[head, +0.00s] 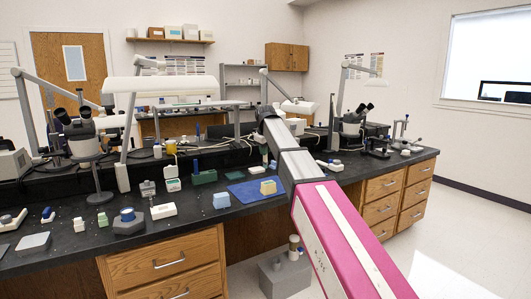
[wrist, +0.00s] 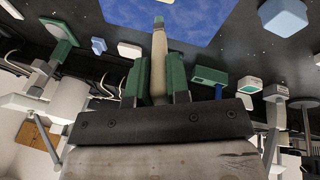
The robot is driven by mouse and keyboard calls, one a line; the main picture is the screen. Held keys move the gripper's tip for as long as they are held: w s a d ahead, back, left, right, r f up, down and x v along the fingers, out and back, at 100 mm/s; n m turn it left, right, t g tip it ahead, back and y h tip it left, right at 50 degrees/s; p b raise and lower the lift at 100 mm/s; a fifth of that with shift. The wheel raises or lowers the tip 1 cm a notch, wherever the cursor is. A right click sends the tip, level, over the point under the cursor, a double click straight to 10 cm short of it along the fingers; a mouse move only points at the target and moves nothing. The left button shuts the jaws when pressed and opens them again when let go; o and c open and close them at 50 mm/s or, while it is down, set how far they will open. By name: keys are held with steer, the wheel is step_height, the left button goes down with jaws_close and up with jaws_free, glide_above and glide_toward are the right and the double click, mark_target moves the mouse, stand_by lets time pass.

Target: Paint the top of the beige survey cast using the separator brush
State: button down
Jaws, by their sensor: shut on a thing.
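The beige survey cast (head: 268,187) sits on the blue mat (head: 243,193) on the bench, just left of my arm in the head view. I do not see it in the wrist view, where part of the blue mat (wrist: 195,14) shows at the top. My gripper (wrist: 158,68) is shut on the brush (wrist: 159,50). The brush has a beige handle and a grey-green end that points away from the green fingers, towards the mat in the picture. In the head view my own arm largely hides the gripper and brush.
A light blue block (head: 221,201) stands at the mat's left edge. A green holder (head: 204,177) with a blue peg lies behind it. A white block (head: 163,210) and a grey stand with a blue top (head: 128,220) are further left. Microscopes (head: 84,140) line the bench.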

stand_by(0.6)
steer(key=shift+w+a+f, duration=0.45)
steer(key=shift+w+f, duration=0.05)
steer(key=shift+w, duration=0.25)
steer(key=shift+w+r, duration=0.15)
steer(key=shift+r, duration=0.05)
